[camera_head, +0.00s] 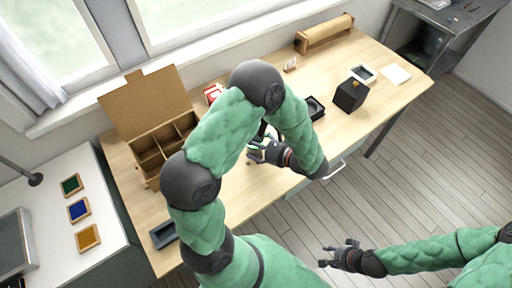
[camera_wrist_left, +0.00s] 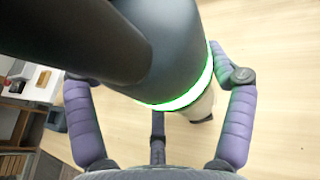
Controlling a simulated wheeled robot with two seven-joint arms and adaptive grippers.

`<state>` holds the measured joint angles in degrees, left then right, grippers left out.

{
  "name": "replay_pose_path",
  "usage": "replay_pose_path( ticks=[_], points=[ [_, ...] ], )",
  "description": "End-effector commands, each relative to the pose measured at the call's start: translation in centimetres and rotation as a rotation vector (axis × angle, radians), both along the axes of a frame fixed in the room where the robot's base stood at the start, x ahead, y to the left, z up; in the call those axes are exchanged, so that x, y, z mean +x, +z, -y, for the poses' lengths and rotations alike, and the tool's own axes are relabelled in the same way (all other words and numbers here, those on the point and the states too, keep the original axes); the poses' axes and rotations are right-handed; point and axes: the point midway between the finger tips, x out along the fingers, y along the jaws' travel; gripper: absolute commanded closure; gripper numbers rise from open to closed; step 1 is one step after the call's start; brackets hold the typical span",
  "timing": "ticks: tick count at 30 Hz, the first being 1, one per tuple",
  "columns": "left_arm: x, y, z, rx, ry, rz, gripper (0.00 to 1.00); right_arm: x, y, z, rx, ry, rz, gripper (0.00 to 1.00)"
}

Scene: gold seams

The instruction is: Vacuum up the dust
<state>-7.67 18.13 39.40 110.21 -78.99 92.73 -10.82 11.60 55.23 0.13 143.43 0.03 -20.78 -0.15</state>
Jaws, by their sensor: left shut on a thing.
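A dark rounded handheld vacuum (camera_wrist_left: 165,45) with a glowing green-white ring and a pale nozzle end fills the upper middle of the left wrist view. My left gripper (camera_head: 256,150) is shut on it over the front part of the wooden table (camera_head: 345,125). In the head view the vacuum is mostly hidden by my left arm; only a little green shows at the fingers. The nozzle end is close over the tabletop; I cannot tell whether it touches. I cannot make out dust. My right gripper (camera_head: 338,256) is open and empty over the floor.
An open cardboard box with compartments (camera_head: 150,105) stands at the table's left. A black cube (camera_head: 350,95), a white sheet (camera_head: 396,74), a cardboard roll (camera_head: 324,33) and a dark tray (camera_head: 163,235) are also there. Colored square samples (camera_head: 79,210) lie on a white side table.

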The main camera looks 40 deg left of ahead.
Motion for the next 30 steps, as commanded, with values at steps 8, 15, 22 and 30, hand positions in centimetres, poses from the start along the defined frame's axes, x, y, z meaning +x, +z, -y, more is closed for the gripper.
replay_pose_path(
  ticks=[8,15,22,30],
  points=[
    [-2.1,-0.1,-0.6,-0.001,0.000,0.004,0.56,0.0,-4.5,0.0,0.000,0.000,0.000,0.60],
    [-3.0,0.2,-0.8,-0.002,0.001,0.000,0.56,0.0,-5.5,0.0,0.000,0.000,0.000,0.60],
    [-3.0,-0.6,-0.8,-0.002,0.001,0.000,0.56,0.0,-6.5,0.0,0.000,0.000,0.000,0.60],
    [-3.0,-0.8,-0.8,-0.002,0.001,0.000,0.56,0.0,-6.7,0.0,0.000,0.000,0.000,0.60]
  ],
)
